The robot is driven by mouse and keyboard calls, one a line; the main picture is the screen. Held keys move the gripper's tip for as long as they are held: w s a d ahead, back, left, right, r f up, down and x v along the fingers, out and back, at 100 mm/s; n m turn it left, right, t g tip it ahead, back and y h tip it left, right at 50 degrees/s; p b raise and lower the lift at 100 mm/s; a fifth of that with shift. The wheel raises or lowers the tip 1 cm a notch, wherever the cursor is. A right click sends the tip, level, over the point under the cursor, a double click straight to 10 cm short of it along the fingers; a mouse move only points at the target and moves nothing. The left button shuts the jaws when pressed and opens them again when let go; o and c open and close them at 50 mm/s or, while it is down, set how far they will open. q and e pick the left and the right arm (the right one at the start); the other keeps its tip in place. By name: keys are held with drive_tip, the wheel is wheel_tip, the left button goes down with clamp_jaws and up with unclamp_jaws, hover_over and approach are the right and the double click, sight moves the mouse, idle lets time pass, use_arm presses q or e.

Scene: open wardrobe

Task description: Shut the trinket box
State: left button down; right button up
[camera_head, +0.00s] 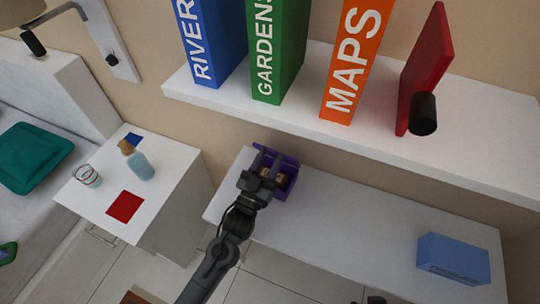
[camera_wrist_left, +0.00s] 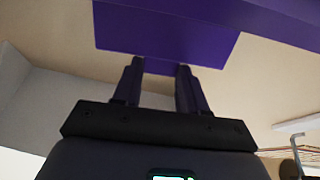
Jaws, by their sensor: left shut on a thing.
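The purple trinket box (camera_head: 284,190) stands open on the white lower shelf, near its left end. Small tan and brown items show inside it. My left gripper (camera_head: 264,165) is at the box's upper left side and hides part of it. In the left wrist view the fingers (camera_wrist_left: 160,68) of this gripper are shut on the edge of a flat purple panel of the trinket box (camera_wrist_left: 165,35). It looks like the raised lid, but the grip hides the hinge side.
An upper shelf (camera_head: 290,118) holds upright blue, green and orange books and a red one beside a black cylinder. A blue box (camera_head: 453,258) stands at the lower shelf's right. The shelf between is clear. A bedside table (camera_head: 165,190) with a bottle and glass stands left.

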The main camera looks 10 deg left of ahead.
use_arm(q)
drive_tip(key=shift+f, duration=0.75)
drive_tip(key=c, duration=0.8)
unclamp_jaws()
drive_tip(key=shift+c, duration=0.2)
drive_tip(key=shift+o, duration=1.2)
drive_tip(key=shift+s+r, duration=0.15)
drive_tip(key=shift+s, duration=0.1)
drive_tip(key=shift+r, duration=0.1)
use_arm(e)
drive_tip(key=shift+s+a, duration=0.1)
drive_tip(key=shift+s, duration=0.15)
use_arm(q)
drive_tip(key=shift+w, duration=0.15)
use_arm(e)
drive_tip(key=shift+w, duration=0.1)
use_arm(q)
drive_tip(key=shift+s, duration=0.2)
drive_tip(key=s+a+p, duration=0.3)
drive_tip(key=s, duration=0.9)
drive_tip(key=shift+s+a+f, duration=0.15)
drive_tip(key=shift+a+f, duration=0.05)
drive_tip(key=shift+a, duration=0.2)
use_arm(e)
wheel_tip(320, 180, up, 3)
drive_tip(key=shift+r, duration=0.1)
